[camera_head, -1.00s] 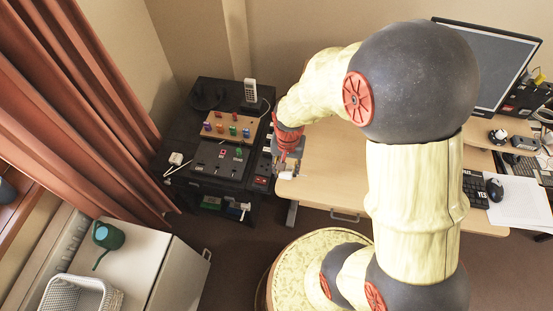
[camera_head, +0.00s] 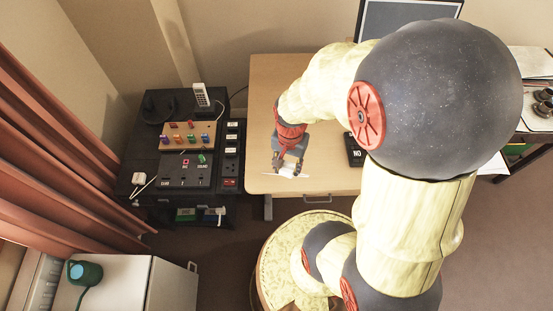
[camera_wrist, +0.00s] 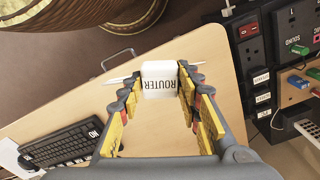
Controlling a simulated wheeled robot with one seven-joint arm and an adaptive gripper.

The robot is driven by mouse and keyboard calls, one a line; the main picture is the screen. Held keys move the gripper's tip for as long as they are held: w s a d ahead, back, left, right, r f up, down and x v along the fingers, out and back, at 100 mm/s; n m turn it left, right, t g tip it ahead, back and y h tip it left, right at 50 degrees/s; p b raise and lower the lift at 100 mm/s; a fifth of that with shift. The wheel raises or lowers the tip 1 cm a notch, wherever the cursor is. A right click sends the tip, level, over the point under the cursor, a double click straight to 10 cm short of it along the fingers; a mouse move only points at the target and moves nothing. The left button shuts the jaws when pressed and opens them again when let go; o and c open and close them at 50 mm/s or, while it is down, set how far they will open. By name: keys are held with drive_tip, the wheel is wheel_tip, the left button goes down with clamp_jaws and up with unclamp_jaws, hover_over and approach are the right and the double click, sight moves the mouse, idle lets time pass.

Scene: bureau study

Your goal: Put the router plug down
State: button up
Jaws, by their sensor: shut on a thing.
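The router plug (camera_wrist: 160,82) is a small white block with ROUTER printed on it. In the wrist view it sits between the fingertips of my gripper (camera_wrist: 160,84), which is shut on it. White cord or rod ends show on both sides of it. In the head view my gripper (camera_head: 288,168) is over the front left part of the wooden desk (camera_head: 270,95), with the white plug (camera_head: 286,172) small at its tips. I cannot tell whether the plug touches the desk top.
A black keyboard (camera_wrist: 62,146) lies on the desk. A black cabinet (camera_head: 140,160) with switches, sockets and coloured plugs stands left of the desk, across a gap. The desk top around the gripper is clear. The desk's front edge is close by.

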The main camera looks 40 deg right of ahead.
drive_tip(key=w+d+f+b, duration=0.1)
drive_tip(key=w+f, duration=0.1)
drive_tip(key=w, duration=0.1)
drive_tip(key=w+d+f+b, duration=0.1)
drive_tip(key=w+f, duration=0.2)
drive_tip(key=w+d+f+b, duration=0.1)
drive_tip(key=w+f+b, duration=0.1)
drive_tip(key=w+f, duration=0.1)
drive_tip(key=shift+w+d+f, duration=0.1)
drive_tip(key=shift+w+d, duration=0.2)
drive_tip(key=shift+w, duration=0.25)
drive_tip(key=shift+w+d+f+b, duration=0.1)
drive_tip(key=shift+w+f+b, duration=0.1)
drive_tip(key=shift+f+b, duration=0.15)
drive_tip(key=shift+w+f+b, duration=0.1)
drive_tip(key=shift+f+b, duration=0.3)
drive_tip(key=shift+f, duration=1.05)
drive_tip(key=shift+f, duration=0.15)
drive_tip(key=o, duration=1.1)
drive_tip(key=shift+c, duration=0.2)
